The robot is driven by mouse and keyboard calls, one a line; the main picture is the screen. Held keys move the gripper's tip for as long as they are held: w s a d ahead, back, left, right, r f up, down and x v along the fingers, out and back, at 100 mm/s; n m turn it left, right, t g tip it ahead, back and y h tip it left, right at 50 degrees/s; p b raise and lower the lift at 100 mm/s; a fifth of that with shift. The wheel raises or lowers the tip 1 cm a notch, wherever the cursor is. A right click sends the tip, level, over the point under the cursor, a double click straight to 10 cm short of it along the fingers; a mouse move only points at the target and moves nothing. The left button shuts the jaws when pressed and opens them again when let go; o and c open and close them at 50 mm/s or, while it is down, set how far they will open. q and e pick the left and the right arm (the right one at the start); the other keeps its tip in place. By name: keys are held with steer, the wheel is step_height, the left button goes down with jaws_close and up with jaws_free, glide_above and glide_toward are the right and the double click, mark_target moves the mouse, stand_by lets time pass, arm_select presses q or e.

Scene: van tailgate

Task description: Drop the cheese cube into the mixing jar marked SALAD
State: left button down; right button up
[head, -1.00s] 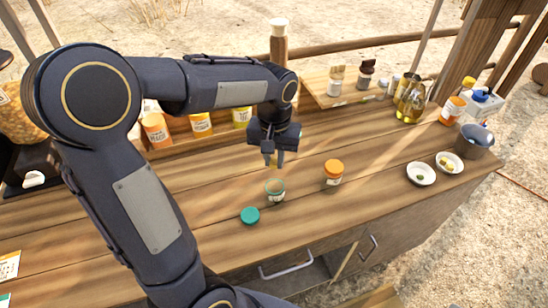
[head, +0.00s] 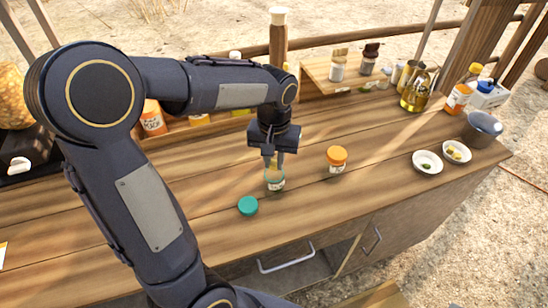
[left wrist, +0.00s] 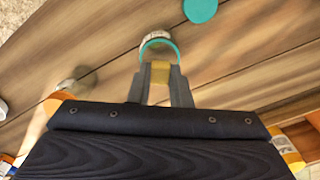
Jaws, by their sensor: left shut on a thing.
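A small open glass jar (head: 275,184) with a pale label stands on the wooden counter; its lettering is too small to read. It also shows in the left wrist view (left wrist: 158,36), with a teal rim. My left gripper (head: 273,160) points down right above the jar, its fingertips at the mouth. It is shut on the yellow cheese cube (left wrist: 160,72), which shows between the fingers in the left wrist view. I cannot tell whether the cube is inside the rim. A teal lid (head: 248,205) lies beside the jar. My right gripper is not in view.
An orange-capped jar (head: 337,159) stands to the right. Bottles, including an oil bottle (head: 414,94), stand at the back right. The counter's front strip is clear.

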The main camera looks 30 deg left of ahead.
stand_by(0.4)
arm_select(q)
steer(key=c, duration=1.3)
jaws_free()
steer(key=shift+o, duration=0.2)
step_height(320, 180, up, 8)
steer(key=shift+f, duration=0.1)
steer(key=s+d+f+m+t+h, duration=0.1)
steer(key=s+d+t+h, duration=0.1)
steer(key=s, duration=0.6)
steer(key=s+d+f+t+h, duration=0.1)
steer(key=s+d+f+t, duration=0.1)
steer(key=s, duration=0.7)
steer(key=shift+f+m+t+h, duration=0.25)
steer(key=shift+m+t+h, duration=0.15)
steer(key=shift+t, duration=0.4)
